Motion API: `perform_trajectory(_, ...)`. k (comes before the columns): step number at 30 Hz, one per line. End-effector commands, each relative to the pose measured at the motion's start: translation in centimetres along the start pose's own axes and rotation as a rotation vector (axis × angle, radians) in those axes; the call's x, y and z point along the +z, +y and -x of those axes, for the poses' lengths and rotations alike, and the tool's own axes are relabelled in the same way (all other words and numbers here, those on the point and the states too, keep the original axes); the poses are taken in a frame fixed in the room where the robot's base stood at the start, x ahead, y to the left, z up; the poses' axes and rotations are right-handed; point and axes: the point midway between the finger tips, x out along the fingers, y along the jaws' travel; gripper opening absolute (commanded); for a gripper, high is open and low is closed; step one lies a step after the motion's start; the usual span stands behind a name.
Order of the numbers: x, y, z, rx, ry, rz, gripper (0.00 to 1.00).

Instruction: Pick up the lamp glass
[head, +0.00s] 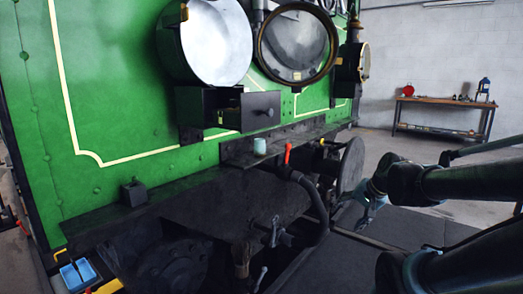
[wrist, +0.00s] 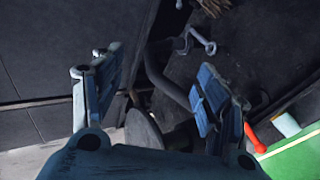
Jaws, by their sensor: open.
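A small pale blue cylinder (head: 260,146), which looks like the lamp glass, stands upright on the dark ledge (head: 290,136) at the front of the green tram. It also shows at the right edge of the wrist view (wrist: 286,125), outside my fingers. My gripper (head: 362,212) is open and empty, to the right of the cylinder and lower in the head view. In the wrist view the blue-padded fingers of my gripper (wrist: 160,70) are spread wide, with dark coupling parts beyond them.
A red-ended handle (head: 287,154) stands close to the right of the cylinder; a black hose (head: 318,205) curves below. An open drawer (head: 262,110) juts out above the ledge. Round lamps (head: 297,45) sit higher. A workbench (head: 445,104) stands at the back right.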

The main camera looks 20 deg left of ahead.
Motion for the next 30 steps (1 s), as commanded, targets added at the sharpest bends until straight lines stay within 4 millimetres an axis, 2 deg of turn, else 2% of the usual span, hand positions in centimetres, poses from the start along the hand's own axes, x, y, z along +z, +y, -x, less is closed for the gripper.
perform_trajectory(1, -0.8, -2.2, -0.5, -0.059, 0.002, -0.054, 0.68)
perform_trajectory(6, -3.0, -9.1, -1.7, -0.261, -0.013, -0.283, 0.68)
perform_trajectory(15, -6.5, -19.8, -3.2, -0.575, -0.139, -0.733, 0.68)
perform_trajectory(24, -9.5, -27.8, -5.0, -0.807, -0.373, -1.232, 0.68)
perform_trajectory(30, -10.8, -31.1, -6.8, -0.893, -0.551, -1.546, 0.68)
